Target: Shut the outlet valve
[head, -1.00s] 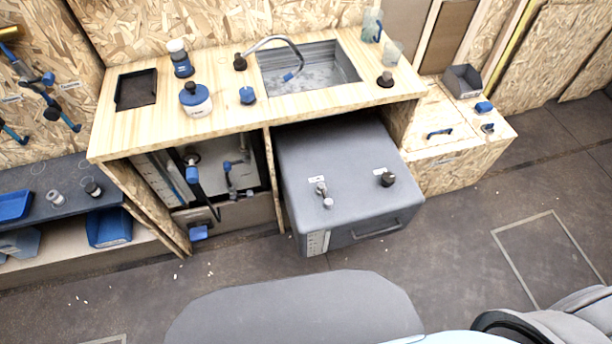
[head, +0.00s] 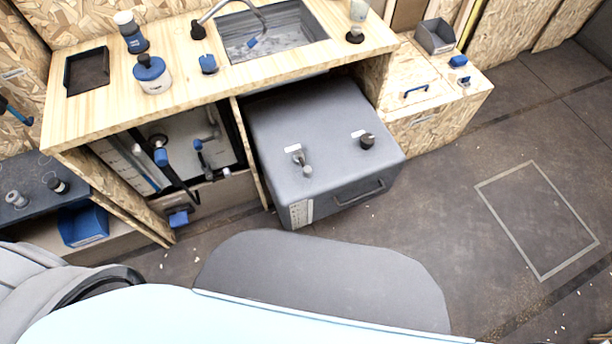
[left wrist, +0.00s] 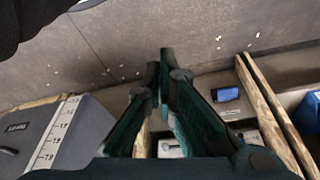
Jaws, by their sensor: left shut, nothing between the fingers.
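A grey tank (head: 320,125) stands under the counter, its front sticking out. On its top are a metal tap-like fitting (head: 301,160) and a black knob (head: 367,141), each with a label too small to read. Dark pipes with a blue-handled fitting (head: 161,157) and a smaller one (head: 198,145) are in the open bay left of it. I cannot tell which is the outlet valve. My left gripper (left wrist: 163,68) is shut and empty in the left wrist view, between the tank (left wrist: 75,140) and a blue part (left wrist: 228,94). My right gripper is not in view.
The wooden counter (head: 110,110) carries a sink (head: 262,45) and containers. Wooden side panels (head: 130,205) bound the bay. A blue bin (head: 84,225) sits at left. A wooden box (head: 420,110) stands right of the tank. The floor (head: 480,220) at right is clear.

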